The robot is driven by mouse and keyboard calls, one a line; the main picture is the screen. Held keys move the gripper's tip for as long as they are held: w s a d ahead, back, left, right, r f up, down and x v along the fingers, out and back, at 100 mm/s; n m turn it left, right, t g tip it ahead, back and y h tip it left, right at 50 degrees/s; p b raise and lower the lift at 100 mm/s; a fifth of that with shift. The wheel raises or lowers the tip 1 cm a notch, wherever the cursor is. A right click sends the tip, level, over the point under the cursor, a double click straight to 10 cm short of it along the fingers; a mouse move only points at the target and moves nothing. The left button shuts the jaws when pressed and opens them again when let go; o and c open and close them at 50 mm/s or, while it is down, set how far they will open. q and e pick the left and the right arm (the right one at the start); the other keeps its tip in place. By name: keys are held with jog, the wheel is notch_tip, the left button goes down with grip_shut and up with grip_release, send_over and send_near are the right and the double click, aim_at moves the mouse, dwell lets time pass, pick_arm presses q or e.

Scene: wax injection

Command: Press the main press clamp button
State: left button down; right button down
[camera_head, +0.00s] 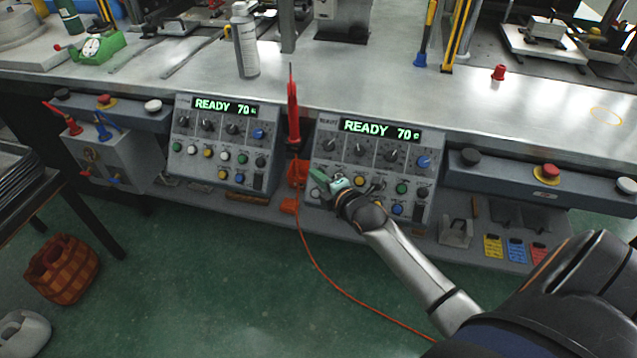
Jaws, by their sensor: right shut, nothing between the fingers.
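Two grey control panels hang on the bench front, the left panel (211,131) and the right panel (368,148). Each has a green "READY 70" display, a row of black knobs and rows of coloured buttons. Labels are too small to read, so I cannot tell which button is the main press clamp button. My right gripper (318,180) is shut and empty, at the lower left of the right panel. It hides some buttons there, and I cannot tell whether it touches one. A yellow button (359,180) and a green button (402,188) show beside it. My left gripper is out of view.
A red-handled tool (292,110) stands between the panels, with an orange cable (320,268) below. Button bars flank the panels, with a red button (547,171) on the right one.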

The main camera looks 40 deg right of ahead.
jog(key=shift+w+d+f+b, duration=0.4)
jog(key=shift+w+d+f, duration=0.15)
jog(key=shift+f, duration=0.2)
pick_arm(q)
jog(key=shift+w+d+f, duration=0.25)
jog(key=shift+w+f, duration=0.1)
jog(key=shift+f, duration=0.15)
pick_arm(e)
jog(key=shift+w+d+f, duration=0.15)
jog(key=shift+d, duration=0.1)
pick_arm(q)
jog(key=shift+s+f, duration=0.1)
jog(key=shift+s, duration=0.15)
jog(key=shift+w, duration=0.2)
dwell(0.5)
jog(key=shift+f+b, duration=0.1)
jog(key=shift+b, duration=0.3)
pick_arm(e)
jog(key=shift+w+d+f, duration=0.2)
jog(key=shift+d+f, duration=0.05)
jog(key=shift+f, duration=0.05)
